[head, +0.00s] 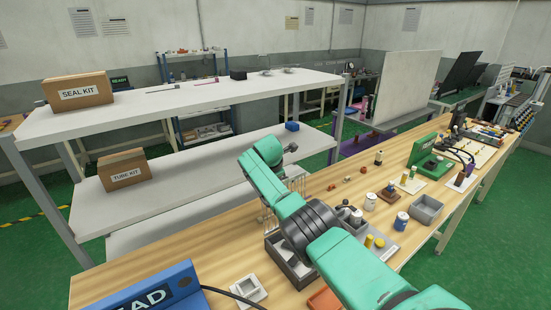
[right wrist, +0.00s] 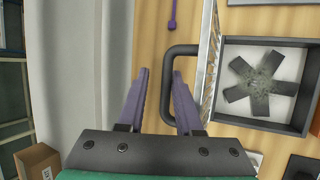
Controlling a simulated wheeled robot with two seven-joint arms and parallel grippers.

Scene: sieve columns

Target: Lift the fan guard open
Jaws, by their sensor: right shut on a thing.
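The fan housing is a dark square frame with a grey, dusty bladed fan (right wrist: 257,84) exposed inside it, at right in the right wrist view. The fan guard (right wrist: 208,62) shows nearly edge-on as a narrow mesh strip along the housing's left side, standing up from it. Its black U-shaped handle (right wrist: 186,49) reaches left from that strip. My right gripper (right wrist: 160,73) has its purple fingers on either side of the handle bar and is shut on it. In the head view my right arm covers much of this spot; the dark housing (head: 283,262) shows partly below it. My left gripper is not visible.
A white shelf rack (head: 190,96) with boxes stands beyond the wooden bench (head: 220,244). A blue sign unit (head: 150,290) and a small white tray (head: 240,292) lie near the housing. Jars, a grey bin (head: 426,208) and a green unit crowd the bench to the right.

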